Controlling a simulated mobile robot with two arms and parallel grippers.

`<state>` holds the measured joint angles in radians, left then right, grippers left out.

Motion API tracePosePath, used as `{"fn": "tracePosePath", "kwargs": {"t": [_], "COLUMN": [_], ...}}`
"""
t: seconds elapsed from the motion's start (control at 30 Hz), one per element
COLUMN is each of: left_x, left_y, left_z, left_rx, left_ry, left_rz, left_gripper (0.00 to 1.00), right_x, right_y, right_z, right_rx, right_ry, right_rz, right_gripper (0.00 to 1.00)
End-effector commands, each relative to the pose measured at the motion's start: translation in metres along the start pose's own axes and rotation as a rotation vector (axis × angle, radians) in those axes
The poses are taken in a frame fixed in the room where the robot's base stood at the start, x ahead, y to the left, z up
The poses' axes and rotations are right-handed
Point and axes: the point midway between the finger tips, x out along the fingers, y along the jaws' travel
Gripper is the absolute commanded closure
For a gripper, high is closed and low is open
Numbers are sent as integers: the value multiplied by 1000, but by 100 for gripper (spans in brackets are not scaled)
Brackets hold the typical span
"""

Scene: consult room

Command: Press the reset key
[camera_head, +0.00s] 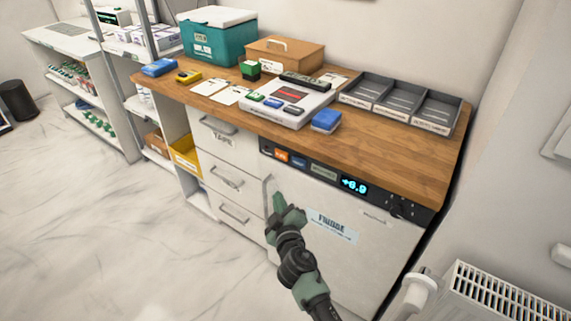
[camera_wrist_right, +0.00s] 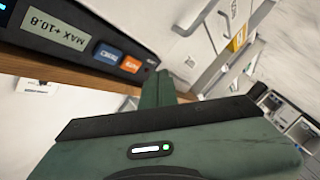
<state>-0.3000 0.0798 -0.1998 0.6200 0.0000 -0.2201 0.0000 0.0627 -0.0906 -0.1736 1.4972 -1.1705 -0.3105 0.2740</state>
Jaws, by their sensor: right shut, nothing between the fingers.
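The fridge's black control panel (camera_head: 390,203) runs along the top of the white fridge front under the wooden counter. It has an orange key (camera_head: 281,155), a blue key (camera_head: 299,162), a small grey display (camera_head: 323,173) and a lit blue readout of +6.9 (camera_head: 354,186). In the right wrist view the panel is turned over, with the blue key (camera_wrist_right: 108,54) beside the orange key (camera_wrist_right: 131,64); the key lettering is hard to read. My green right gripper (camera_head: 278,201) is shut and empty, in front of the fridge door, below the panel and apart from the keys. My left gripper is not in view.
The fridge handle (camera_head: 267,195) stands out close to my right gripper. Drawers with handles (camera_head: 230,182) are to the left. The counter holds a blue box (camera_head: 326,121), a white device (camera_head: 290,105) and grey trays (camera_head: 435,110). A radiator (camera_head: 505,295) is at lower right.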

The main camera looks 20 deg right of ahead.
Motion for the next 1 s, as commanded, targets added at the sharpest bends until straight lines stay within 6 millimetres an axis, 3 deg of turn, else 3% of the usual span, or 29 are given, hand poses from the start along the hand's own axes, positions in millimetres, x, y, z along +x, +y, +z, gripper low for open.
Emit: {"fn": "tracePosePath", "kwargs": {"t": [0.1, 0.3, 0.67, 1.0], "left_x": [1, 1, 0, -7], "left_y": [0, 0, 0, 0], "left_z": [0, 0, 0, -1], "left_rx": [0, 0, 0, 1], "left_ry": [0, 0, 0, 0], "left_rz": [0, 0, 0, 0], "left_gripper": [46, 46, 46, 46], "right_x": [2, 3, 5, 33], "right_y": [18, 26, 28, 51], "right_z": [-15, -22, -21, -2], "right_rx": [-10, -17, -17, -20], "right_ry": [24, 35, 35, 35], "right_rz": [41, 60, 59, 59], "right_gripper": [100, 100, 100, 100]}}
